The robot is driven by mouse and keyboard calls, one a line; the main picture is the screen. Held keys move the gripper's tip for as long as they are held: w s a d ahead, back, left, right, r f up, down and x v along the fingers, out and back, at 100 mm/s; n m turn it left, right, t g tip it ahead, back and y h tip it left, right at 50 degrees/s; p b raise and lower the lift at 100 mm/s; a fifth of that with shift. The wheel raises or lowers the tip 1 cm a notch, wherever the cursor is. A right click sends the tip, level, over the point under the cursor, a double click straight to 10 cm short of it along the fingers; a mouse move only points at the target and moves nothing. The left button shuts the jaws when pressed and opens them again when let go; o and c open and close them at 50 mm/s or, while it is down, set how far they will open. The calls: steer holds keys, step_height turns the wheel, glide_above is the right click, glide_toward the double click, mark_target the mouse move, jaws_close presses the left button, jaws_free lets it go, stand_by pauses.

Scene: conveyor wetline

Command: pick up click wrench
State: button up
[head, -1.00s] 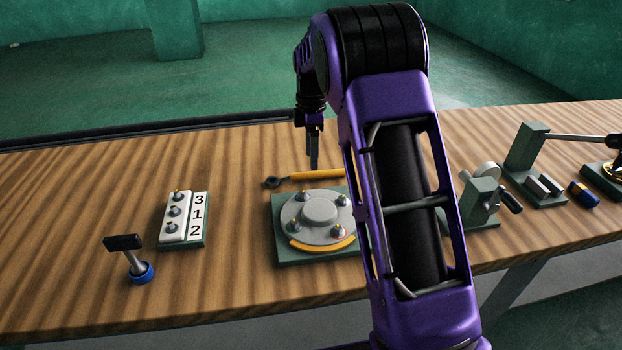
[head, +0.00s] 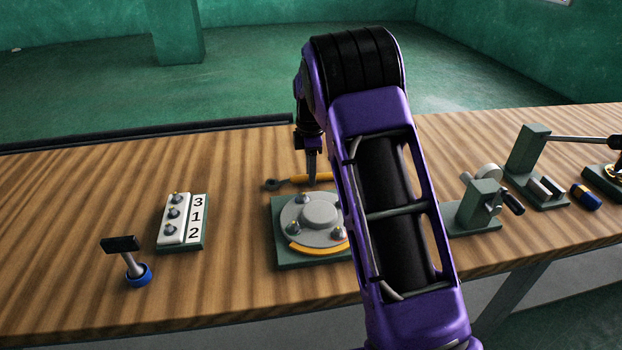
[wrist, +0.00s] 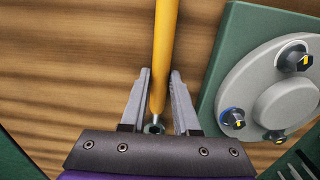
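The click wrench (head: 297,180) lies on the wooden bench just behind the round fixture. It has a yellow handle and a dark ring end at the left; my arm hides part of its right end. My gripper (head: 311,180) points down at the handle. In the wrist view the yellow handle (wrist: 165,45) runs between the two grey fingers of my gripper (wrist: 160,72), with the ring end near the palm. The fingers stand apart, one on each side of the wrench. Whether they touch it is unclear.
A green plate with a round grey disc (head: 318,212) and several knobs stands close in front of the wrench. A numbered block (head: 197,218) and a blue-based tool (head: 138,274) are at the left. Green fixtures (head: 478,205) stand at the right.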

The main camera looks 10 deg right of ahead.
jaws_close()
